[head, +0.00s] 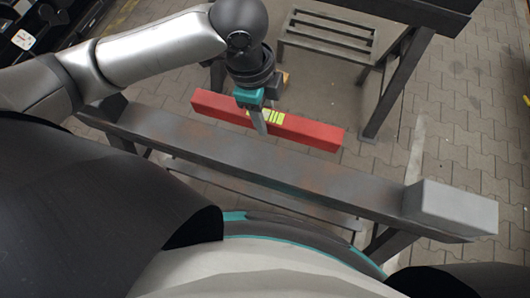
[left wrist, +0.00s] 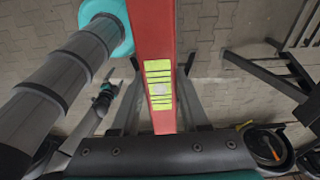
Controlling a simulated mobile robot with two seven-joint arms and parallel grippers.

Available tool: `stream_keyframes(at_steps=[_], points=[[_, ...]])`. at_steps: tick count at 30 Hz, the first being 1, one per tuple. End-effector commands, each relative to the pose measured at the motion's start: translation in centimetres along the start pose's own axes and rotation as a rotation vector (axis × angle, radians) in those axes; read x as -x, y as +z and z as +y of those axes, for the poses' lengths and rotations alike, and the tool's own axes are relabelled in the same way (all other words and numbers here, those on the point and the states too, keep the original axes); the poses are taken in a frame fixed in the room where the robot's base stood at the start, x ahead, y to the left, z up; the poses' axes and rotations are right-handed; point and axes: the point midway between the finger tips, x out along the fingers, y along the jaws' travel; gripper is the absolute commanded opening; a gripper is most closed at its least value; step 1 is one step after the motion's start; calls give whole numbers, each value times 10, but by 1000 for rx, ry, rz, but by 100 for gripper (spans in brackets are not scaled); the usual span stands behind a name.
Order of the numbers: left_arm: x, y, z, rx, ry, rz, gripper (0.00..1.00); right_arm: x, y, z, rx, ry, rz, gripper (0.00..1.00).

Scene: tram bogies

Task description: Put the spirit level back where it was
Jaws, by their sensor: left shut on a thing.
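The spirit level is a long red bar (head: 310,133) with a yellow-green window near its middle. My left gripper (head: 259,122) comes down from above and is shut on it near that window. In the head view the level lies slantwise just beyond a dark steel beam (head: 290,168); I cannot tell its height above the floor. In the left wrist view the red level (left wrist: 152,40) runs down from the top edge, with its striped window facing the camera, and passes between the fingers of my left gripper (left wrist: 158,112). My right gripper is not in view.
The steel beam stands on legs, and a pale grey block (head: 452,205) sits on its right end. A low slatted metal stand (head: 325,40) is at the back, with another dark trestle (head: 400,80) to its right. Open paved floor (head: 465,120) lies at the right.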

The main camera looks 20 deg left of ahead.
Motion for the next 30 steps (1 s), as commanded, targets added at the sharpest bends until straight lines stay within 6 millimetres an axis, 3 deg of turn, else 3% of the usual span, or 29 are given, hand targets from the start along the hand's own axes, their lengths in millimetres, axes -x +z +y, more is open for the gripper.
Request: stream_keyframes(at_steps=[16,19,26,30], points=[[-131,19,1,-9,4,-1,0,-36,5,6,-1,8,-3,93],[-146,22,1,-10,1,-1,0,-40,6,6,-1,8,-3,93],[-161,24,1,-10,1,1,0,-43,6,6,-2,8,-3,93],[-182,27,1,-10,2,-1,0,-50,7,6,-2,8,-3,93]])
